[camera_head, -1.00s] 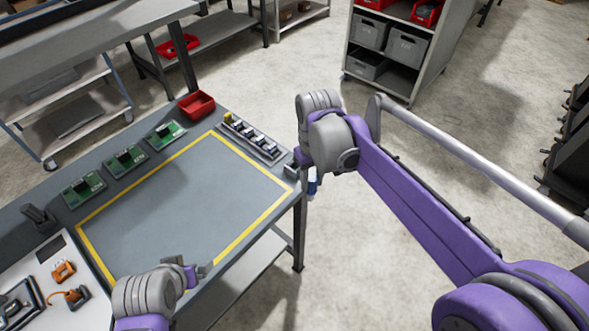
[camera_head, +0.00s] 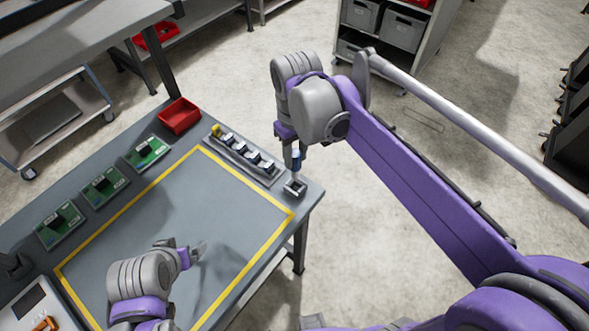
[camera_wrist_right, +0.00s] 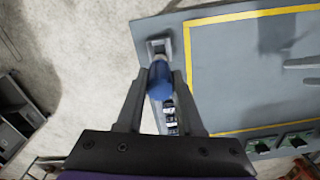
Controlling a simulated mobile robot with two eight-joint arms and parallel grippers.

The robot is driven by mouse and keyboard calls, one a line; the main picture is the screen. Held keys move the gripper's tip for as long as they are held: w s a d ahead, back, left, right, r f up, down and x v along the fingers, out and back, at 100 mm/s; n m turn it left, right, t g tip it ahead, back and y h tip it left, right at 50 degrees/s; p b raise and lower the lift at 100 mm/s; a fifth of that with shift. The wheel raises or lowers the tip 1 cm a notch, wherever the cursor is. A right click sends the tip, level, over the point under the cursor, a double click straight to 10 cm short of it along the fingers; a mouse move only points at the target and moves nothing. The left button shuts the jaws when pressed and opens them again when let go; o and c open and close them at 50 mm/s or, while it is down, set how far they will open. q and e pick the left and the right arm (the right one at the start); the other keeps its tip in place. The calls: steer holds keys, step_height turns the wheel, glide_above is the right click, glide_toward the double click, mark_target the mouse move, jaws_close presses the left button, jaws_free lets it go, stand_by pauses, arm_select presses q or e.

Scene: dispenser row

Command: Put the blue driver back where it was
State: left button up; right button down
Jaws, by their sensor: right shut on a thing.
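The blue driver (camera_head: 296,157) is held upright in my right gripper (camera_head: 293,148), over the right corner of the workbench. In the right wrist view its blue handle (camera_wrist_right: 160,82) sits between the two fingers of my right gripper (camera_wrist_right: 162,88). A small square grey holder (camera_head: 295,187) stands on the bench directly below the driver; it also shows in the right wrist view (camera_wrist_right: 159,46). I cannot tell whether the tip is inside the holder. My left gripper (camera_head: 199,251) hovers over the mat, empty, its fingers apart.
A rack with several dark and silver parts (camera_head: 243,155) lies beside the holder. A red bin (camera_head: 180,116) and several green boards (camera_head: 147,152) line the far side. The yellow-bordered mat (camera_head: 225,210) is bare.

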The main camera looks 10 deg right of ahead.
mark_target(296, 168)
steer(key=shift+f, duration=2.7)
steer(key=c, duration=0.5)
jaws_free()
steer(key=shift+c, duration=0.2)
step_height(296, 168, up, 12)
steer(key=shift+f+p, duration=0.15)
steer(key=shift+p, duration=0.15)
steer(key=shift+s+d, duration=0.1)
steer(key=shift+s, duration=0.05)
steer(key=s+d+f+m+t, duration=0.2)
steer(key=s+d+f+t, duration=0.1)
steer(key=s+f, duration=0.2)
steer(key=s+d+f+m+t, duration=0.2)
steer(key=s+f, duration=0.4)
steer(key=f, duration=0.3)
steer(key=shift+s+d+f+m+t, duration=0.3)
steer(key=shift+d+f+t, duration=0.1)
steer(key=shift+d, duration=0.3)
